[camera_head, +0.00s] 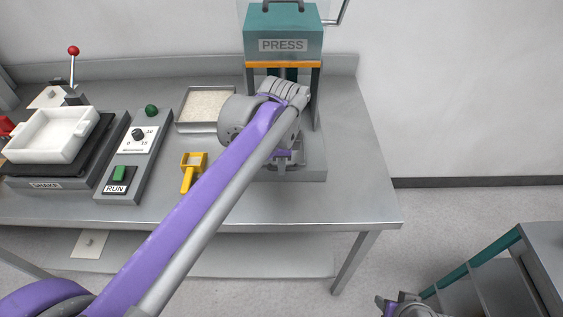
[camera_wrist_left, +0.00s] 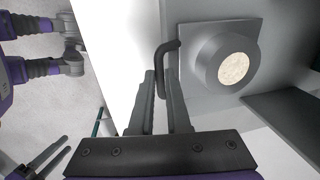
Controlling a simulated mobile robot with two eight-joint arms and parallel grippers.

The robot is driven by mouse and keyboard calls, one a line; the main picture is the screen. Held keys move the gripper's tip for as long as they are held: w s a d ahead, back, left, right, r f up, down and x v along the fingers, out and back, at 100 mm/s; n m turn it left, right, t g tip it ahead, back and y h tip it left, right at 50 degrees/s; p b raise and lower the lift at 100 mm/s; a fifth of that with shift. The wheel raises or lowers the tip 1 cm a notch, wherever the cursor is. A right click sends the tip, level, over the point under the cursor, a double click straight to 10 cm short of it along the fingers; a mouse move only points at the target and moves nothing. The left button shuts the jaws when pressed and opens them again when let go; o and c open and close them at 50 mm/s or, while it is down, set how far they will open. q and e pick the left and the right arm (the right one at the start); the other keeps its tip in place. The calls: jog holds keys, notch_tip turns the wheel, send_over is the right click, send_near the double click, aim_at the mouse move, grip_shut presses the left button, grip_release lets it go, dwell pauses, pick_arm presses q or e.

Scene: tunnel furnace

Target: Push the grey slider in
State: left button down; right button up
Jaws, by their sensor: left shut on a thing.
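The grey slider (camera_wrist_left: 195,30) is a flat plate carrying a round grey die (camera_wrist_left: 210,62) with pale powder (camera_wrist_left: 233,68) in its centre, seen in the left wrist view. A dark bent handle (camera_wrist_left: 164,60) stands at its left edge. My left gripper (camera_wrist_left: 160,80) is shut on this handle. In the head view my left gripper (camera_head: 284,160) is at the front of the press (camera_head: 284,35), and my arm hides most of the slider. My right gripper (camera_head: 398,305) is at the bottom edge, away from the table; its fingers show apart in the left wrist view (camera_wrist_left: 62,145).
On the table (camera_head: 350,195) stand a powder tray (camera_head: 205,105), a yellow scoop-like tool (camera_head: 189,175), a control box with a RUN button (camera_head: 120,172) and a shaker with a white tray (camera_head: 48,137). A shelf unit (camera_head: 500,262) is at lower right. The table's right end is clear.

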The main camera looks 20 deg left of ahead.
pick_arm(q)
jog(key=shift+w, duration=0.1)
dwell(0.8)
jog(key=w+a+p, duration=0.1)
jog(key=w, duration=0.2)
jog(key=w+a+p, duration=0.1)
jog(key=w, duration=0.3)
jog(key=w+a+p, duration=0.1)
jog(key=w, duration=0.3)
jog(key=shift+a+p, duration=0.1)
jog(key=shift+p, duration=0.2)
jog(key=shift+s, duration=0.1)
jog(key=c, duration=0.9)
grip_release()
jog(key=shift+r, duration=0.1)
jog(key=r, duration=0.3)
jog(key=s+r, duration=0.1)
jog(key=r, duration=0.3)
jog(key=s+r+p, duration=0.1)
jog(key=r, duration=0.2)
jog(key=shift+d+r, duration=0.25)
jog(key=shift+d, duration=0.05)
